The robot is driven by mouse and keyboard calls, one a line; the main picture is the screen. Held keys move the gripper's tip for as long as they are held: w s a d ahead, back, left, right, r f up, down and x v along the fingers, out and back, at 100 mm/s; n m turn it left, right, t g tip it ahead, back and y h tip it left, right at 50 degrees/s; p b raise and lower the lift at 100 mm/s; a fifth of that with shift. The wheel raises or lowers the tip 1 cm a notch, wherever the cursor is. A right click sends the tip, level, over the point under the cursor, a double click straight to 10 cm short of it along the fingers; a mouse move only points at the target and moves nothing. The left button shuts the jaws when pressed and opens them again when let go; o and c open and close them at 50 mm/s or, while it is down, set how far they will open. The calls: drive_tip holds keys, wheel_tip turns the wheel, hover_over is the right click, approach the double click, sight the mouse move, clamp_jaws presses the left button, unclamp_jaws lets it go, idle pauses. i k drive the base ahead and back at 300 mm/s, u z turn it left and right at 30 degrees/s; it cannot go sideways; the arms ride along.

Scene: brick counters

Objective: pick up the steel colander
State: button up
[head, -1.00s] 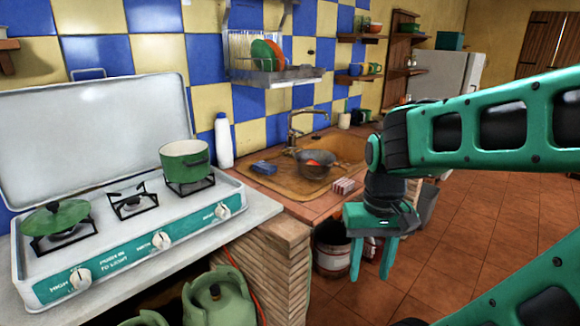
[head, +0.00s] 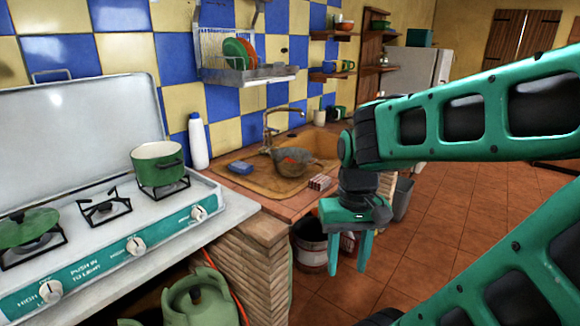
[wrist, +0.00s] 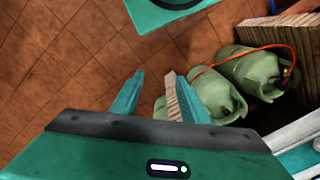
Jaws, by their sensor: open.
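The steel colander (head: 291,162) sits in the sink area on the brick counter in the head view, with something reddish inside it. My gripper (head: 348,257) hangs in front of the counter, to the right of and nearer than the colander, fingers pointing down. Its two fingers are apart with nothing between them. In the wrist view my gripper (wrist: 158,92) is over the tiled floor, and the colander is not in that view.
A stove (head: 140,240) with a green pot (head: 157,163) stands at left. Green gas cylinders (head: 198,300) are below it. A white bottle (head: 198,142), blue sponge (head: 240,168) and striped block (head: 320,182) lie around the sink (head: 318,143). A bucket (head: 310,245) stands under the counter.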

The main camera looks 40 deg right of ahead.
sight(303, 163)
drive_tip(key=z, duration=2.9)
drive_tip(key=i, duration=1.95)
drive_tip(key=u, duration=1.55)
